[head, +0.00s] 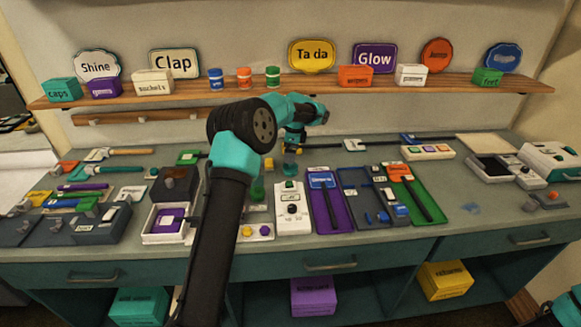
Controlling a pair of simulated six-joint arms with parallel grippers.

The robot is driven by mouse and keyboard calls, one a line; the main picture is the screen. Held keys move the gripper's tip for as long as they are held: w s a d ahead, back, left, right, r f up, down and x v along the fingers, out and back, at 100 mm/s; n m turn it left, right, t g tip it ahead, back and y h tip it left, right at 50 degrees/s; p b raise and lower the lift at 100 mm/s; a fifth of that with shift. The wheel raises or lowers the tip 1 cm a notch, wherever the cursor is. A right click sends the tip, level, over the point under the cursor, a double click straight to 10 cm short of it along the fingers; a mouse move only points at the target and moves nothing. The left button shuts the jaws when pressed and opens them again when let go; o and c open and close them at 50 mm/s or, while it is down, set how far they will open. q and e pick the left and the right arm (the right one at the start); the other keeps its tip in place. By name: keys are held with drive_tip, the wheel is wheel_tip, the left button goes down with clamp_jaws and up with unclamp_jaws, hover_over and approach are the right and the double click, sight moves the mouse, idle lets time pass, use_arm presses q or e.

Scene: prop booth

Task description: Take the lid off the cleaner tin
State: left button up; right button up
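Three small lidded tins stand on the upper shelf: a blue one (216,79), an orange one (244,77) and a green one (272,77). Their labels are too small to read, so I cannot tell which, if any, is the cleaner tin. My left gripper (292,149) points down over the back of the bench, in front of and below the green tin. Its fingers are small and dark, so I cannot tell whether they are open or shut. A dim greenish object (289,165) shows just below it, unclear.
My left arm hides part of the bench's middle. A white control box (292,213), a purple tray (327,222) and a green tray (429,207) lie right of it. Dark boxes (100,232) and handled tools crowd the left. Bare bench shows at right (470,190).

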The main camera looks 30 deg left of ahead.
idle(0.3)
use_arm(q)
drive_tip(key=shift+s+f, duration=0.2)
drive_tip(key=shift+f, duration=2.4)
drive_tip(key=shift+c, duration=0.2)
drive_tip(key=c, duration=0.9)
